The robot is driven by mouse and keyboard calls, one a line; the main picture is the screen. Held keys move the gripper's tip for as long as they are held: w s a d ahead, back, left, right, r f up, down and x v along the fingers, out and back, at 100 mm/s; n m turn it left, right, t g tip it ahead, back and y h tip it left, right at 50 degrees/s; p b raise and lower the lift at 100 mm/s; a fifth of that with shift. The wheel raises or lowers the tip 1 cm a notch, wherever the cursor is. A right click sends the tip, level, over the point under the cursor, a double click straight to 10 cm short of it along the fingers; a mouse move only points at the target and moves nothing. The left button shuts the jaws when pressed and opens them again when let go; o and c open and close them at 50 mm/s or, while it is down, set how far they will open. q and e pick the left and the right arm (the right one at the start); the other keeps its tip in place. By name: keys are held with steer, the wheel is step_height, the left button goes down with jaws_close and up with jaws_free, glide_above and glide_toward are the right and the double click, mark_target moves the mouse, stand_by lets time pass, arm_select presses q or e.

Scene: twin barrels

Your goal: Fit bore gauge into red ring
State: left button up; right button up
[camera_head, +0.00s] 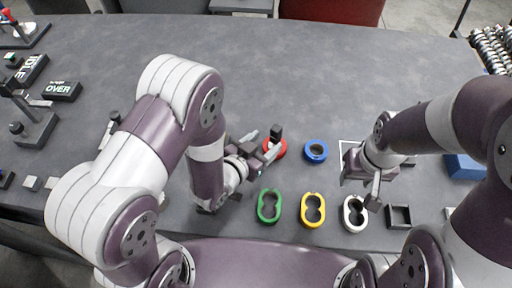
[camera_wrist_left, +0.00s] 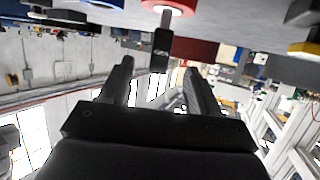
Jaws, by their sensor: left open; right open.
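The red ring (camera_head: 281,153) lies on the grey table, partly hidden by my left gripper (camera_head: 262,146); its edge also shows at the top of the left wrist view (camera_wrist_left: 180,4). The bore gauge has a black block-shaped handle (camera_head: 277,131) and a short silver stem. In the left wrist view the handle (camera_wrist_left: 161,46) stands out from the ring, with the stem's end at the ring's opening. How deep it sits is hidden. My left gripper's fingers are open on either side of the handle, apart from it. My right gripper (camera_head: 367,184) is open and empty, off to the right.
A blue ring (camera_head: 316,151) lies right of the red one. Green (camera_head: 264,217), yellow (camera_head: 313,211) and white (camera_head: 355,224) double rings line the front, beside a black square frame (camera_head: 399,216). A blue block (camera_head: 464,167) lies right. The table's back middle is clear.

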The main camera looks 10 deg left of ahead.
arm_select(q)
steer(key=shift+v, duration=2.35)
